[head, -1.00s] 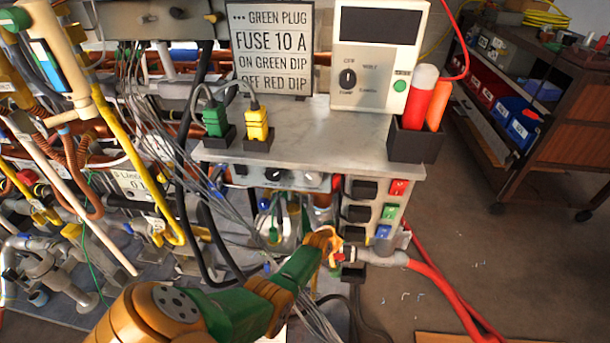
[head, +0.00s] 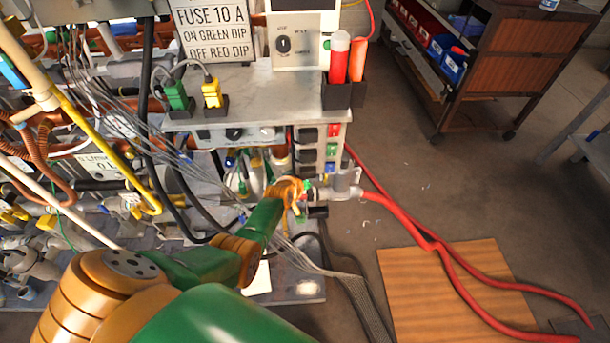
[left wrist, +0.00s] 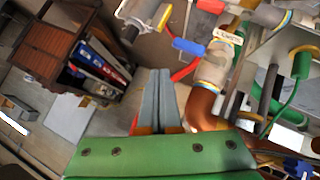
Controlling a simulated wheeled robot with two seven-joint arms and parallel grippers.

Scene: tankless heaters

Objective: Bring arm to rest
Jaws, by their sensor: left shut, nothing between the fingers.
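My left arm, green and orange, comes in from the lower left of the head view and reaches to the front of the workbench. My left gripper (head: 305,196) is at its far end, beside the grey end fitting of a red hose (head: 385,204), below the switch panel. In the left wrist view its two grey fingers (left wrist: 157,100) lie together, shut and empty. A copper pipe (left wrist: 205,110) and a blue-handled valve (left wrist: 188,46) are close by them; I cannot tell whether anything touches. My right gripper is not in view.
The bench top (head: 245,92) carries green and yellow plugs, a meter box (head: 297,38) and a black holder (head: 342,92) with red and orange tubes. Pipes and cables crowd the left. A wooden board (head: 440,285) lies on the floor; open floor and a cart (head: 490,65) are at right.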

